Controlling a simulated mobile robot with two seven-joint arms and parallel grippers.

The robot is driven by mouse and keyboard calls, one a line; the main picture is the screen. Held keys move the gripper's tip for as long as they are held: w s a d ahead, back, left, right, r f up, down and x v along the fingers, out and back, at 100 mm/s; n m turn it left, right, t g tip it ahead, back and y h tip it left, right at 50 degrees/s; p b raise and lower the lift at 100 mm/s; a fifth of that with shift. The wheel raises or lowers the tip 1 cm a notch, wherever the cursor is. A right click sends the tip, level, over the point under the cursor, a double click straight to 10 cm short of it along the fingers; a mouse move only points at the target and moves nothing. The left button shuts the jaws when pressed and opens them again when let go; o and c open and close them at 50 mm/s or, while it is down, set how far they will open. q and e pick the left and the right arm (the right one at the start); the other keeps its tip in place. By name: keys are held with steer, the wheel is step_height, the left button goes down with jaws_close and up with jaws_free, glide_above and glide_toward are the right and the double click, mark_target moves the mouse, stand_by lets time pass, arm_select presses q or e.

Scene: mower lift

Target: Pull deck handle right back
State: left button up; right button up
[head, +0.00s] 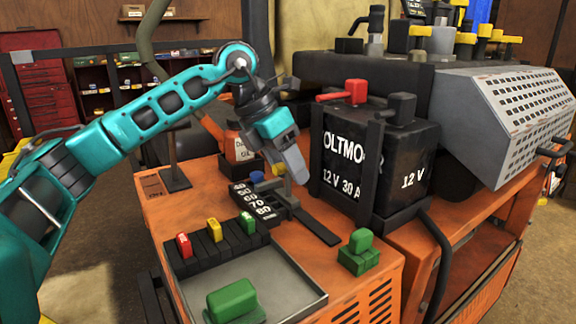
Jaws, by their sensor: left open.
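The deck control on the orange panel has a black scale plate (262,205) with white numbers, among them 60, 70 and 80. A dark slotted bracket (284,204) stands beside it, and a dark flat strip runs from it toward the front right. A small yellow part (278,170) shows at the bracket, partly behind my fingers. My left gripper (290,166) is open, pointing down just above the bracket. The handle is mostly hidden by the gripper, and I cannot tell whether the fingers are around or beside it. My right gripper is not in view.
A black 12 V battery (405,165) with a red terminal cap (355,91) stands close right of the gripper. A blue knob (257,177) is at left. In front are a grey tray (285,285), coloured fuses (214,230) and a green block (359,255).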

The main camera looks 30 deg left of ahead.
arm_select(q)
jaws_close()
stand_by(0.4)
